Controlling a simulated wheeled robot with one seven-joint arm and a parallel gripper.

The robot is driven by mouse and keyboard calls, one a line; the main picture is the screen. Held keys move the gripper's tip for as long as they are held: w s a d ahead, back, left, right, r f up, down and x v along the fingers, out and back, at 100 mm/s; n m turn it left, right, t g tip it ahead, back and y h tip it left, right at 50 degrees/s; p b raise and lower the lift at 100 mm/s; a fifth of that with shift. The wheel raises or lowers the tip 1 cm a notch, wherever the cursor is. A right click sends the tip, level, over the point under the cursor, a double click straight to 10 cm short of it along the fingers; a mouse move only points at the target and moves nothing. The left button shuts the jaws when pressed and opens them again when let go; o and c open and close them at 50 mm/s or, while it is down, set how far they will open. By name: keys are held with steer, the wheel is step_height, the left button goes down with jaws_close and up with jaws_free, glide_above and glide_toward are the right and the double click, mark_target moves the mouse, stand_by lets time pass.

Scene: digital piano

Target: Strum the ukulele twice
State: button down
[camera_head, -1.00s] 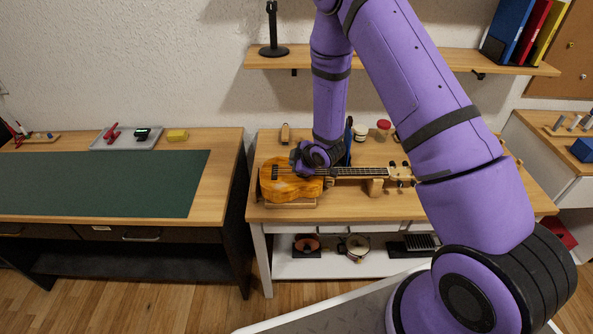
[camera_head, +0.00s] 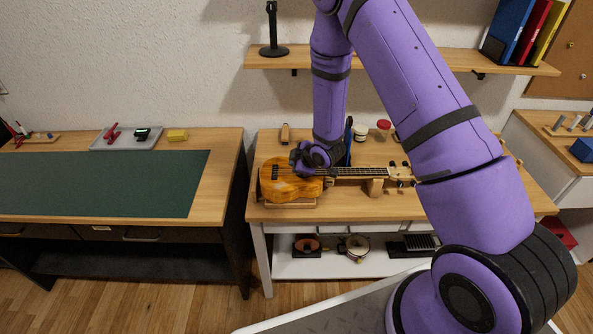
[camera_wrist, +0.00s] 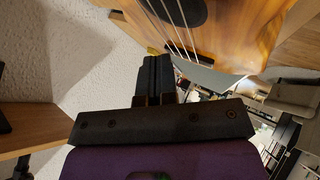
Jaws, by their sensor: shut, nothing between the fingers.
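The ukulele (camera_head: 284,188) lies on a low wooden stand on the wooden table, its neck pointing right and its head partly behind my arm. In the wrist view the ukulele (camera_wrist: 235,40) fills the upper right, with its strings and dark sound hole at the top. My gripper (camera_wrist: 158,65) is shut and empty, its dark fingers together and pointing toward the ukulele body beside the strings. Whether the fingertips touch is not clear. In the head view my wrist hides the gripper's tips and part of the ukulele's body.
Behind the ukulele stand small jars (camera_head: 383,125) and a wooden block (camera_head: 285,133). A desk with a green mat (camera_head: 100,183) is at left. A shelf (camera_head: 400,62) runs above. Percussion items (camera_head: 355,247) sit on the lower shelf.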

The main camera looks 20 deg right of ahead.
steer(key=shift+f, duration=0.15)
steer(key=shift+f, duration=0.3)
steer(key=shift+f, duration=0.3)
stand_by(0.5)
steer(key=shift+r, duration=1)
steer(key=shift+r, duration=2.5)
stand_by(0.7)
